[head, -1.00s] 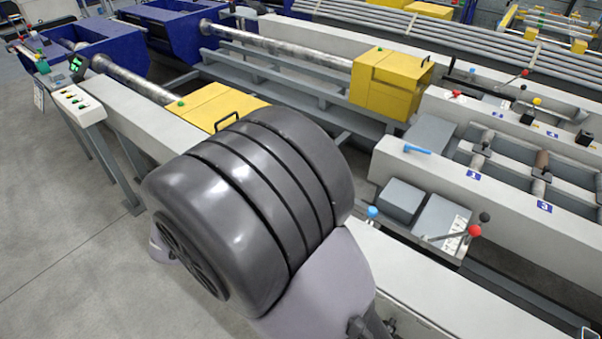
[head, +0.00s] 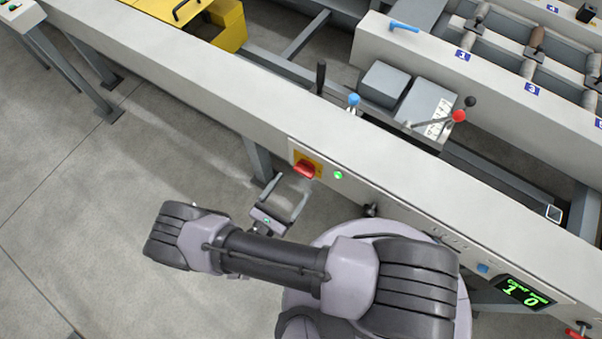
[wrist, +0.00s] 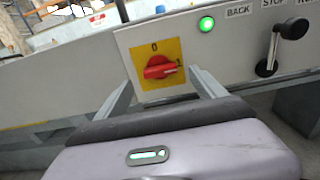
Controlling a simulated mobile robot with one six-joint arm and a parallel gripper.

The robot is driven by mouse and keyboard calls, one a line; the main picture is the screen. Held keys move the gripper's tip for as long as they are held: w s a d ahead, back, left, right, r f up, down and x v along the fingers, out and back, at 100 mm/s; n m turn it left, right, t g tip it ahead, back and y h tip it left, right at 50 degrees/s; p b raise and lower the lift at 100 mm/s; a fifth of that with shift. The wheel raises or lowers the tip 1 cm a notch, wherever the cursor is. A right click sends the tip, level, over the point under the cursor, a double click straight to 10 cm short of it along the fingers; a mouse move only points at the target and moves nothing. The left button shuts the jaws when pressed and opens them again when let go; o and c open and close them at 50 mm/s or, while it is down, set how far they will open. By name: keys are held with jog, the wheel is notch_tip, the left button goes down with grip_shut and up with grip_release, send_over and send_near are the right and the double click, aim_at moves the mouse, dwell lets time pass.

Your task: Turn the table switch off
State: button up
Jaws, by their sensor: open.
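The table switch (head: 304,169) is a red rotary knob on a yellow plate, set in the side face of the pale runout table (head: 225,100). In the wrist view the red knob (wrist: 159,67) shows between my two fingers, with "0" above it and "1" at its right. The knob lies nearly level, its right end toward the "1". My gripper (head: 290,192) is open and empty, just in front of the switch and apart from it as far as I can tell. In the wrist view my gripper (wrist: 158,84) has a finger on either side of the plate's lower part.
A lit green lamp (head: 338,175) sits right of the switch. A black-handled lever (wrist: 281,45) is farther right. A green display (head: 524,291) is on the table's face at lower right. A table leg (head: 260,160) stands left of my gripper. The floor at left is clear.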

aim_at(302, 174)
jog(key=x, duration=0.5)
jog(key=shift+w+d+b, duration=0.2)
jog(key=shift+w+b, duration=0.05)
jog(key=shift+b, duration=0.05)
jog(key=c, duration=1.4)
jog(key=shift+o, duration=0.2)
